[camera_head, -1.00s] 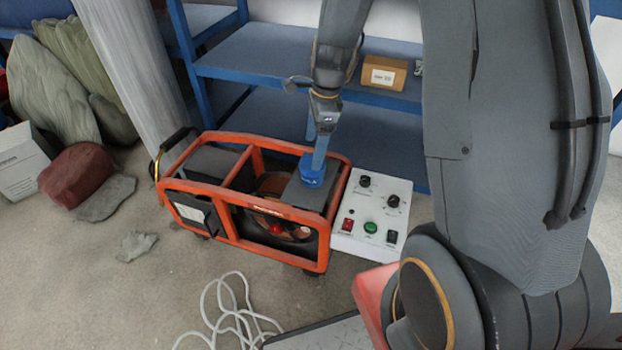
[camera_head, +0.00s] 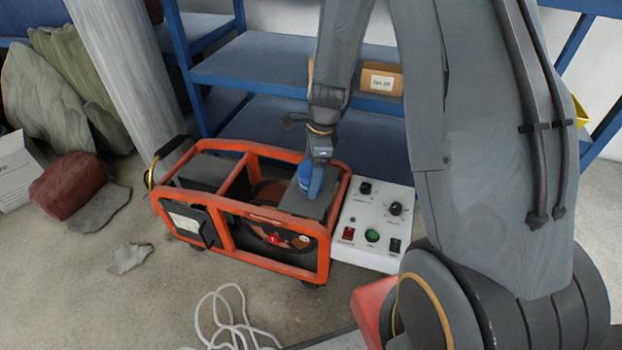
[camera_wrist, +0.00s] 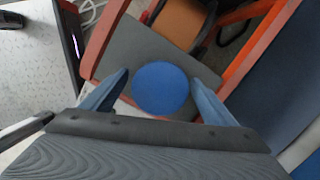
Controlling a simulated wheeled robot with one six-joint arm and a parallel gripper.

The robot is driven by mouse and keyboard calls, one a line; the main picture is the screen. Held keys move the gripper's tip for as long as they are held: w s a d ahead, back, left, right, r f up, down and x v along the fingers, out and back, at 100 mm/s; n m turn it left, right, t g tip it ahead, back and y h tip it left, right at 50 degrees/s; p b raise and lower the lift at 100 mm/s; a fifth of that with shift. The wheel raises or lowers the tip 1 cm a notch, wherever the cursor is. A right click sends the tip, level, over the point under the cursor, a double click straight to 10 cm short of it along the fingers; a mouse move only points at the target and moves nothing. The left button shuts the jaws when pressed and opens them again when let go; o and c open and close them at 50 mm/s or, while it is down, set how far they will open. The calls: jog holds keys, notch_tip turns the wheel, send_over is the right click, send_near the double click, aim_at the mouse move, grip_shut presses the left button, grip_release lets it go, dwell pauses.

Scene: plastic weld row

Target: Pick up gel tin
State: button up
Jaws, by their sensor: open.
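The gel tin is a blue round tin (camera_wrist: 160,88) on a flat grey top inside the orange-framed machine. In the wrist view it lies between my two blue fingers, with a small gap showing on each side. My gripper (camera_wrist: 158,92) is open around it. In the head view my gripper (camera_head: 311,190) points down at the right end of the machine, and the tin (camera_head: 304,173) is partly hidden behind the fingers.
The orange-framed machine (camera_head: 285,268) surrounds the grey top with raised bars. A white control box (camera_head: 372,222) with knobs and buttons stands right of it. Blue shelving (camera_head: 270,62) with a cardboard box (camera_head: 381,79) is behind. White cable (camera_head: 225,315) lies on the floor in front.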

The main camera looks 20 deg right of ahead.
aim_at(311, 169)
jog(key=c, duration=1.3)
jog(key=shift+r, duration=0.1)
jog(key=shift+c, duration=0.2)
notch_tip(311, 169, up, 10)
jog(key=p, duration=0.3)
jog(key=s+n, duration=0.1)
jog(key=n, duration=0.3)
jog(key=shift+s+a+g, duration=0.1)
jog(key=shift+s+g, duration=0.2)
jog(key=shift+s, duration=0.05)
jog(key=s+r+n+g+h, duration=0.15)
jog(key=s+n, duration=0.55)
jog(key=n, duration=1)
notch_tip(311, 169, up, 9)
jog(key=s+p, duration=0.2)
jog(key=p, duration=1.9)
jog(key=shift+s+m, duration=0.2)
jog(key=shift+m, duration=0.1)
jog(key=shift+f, duration=0.15)
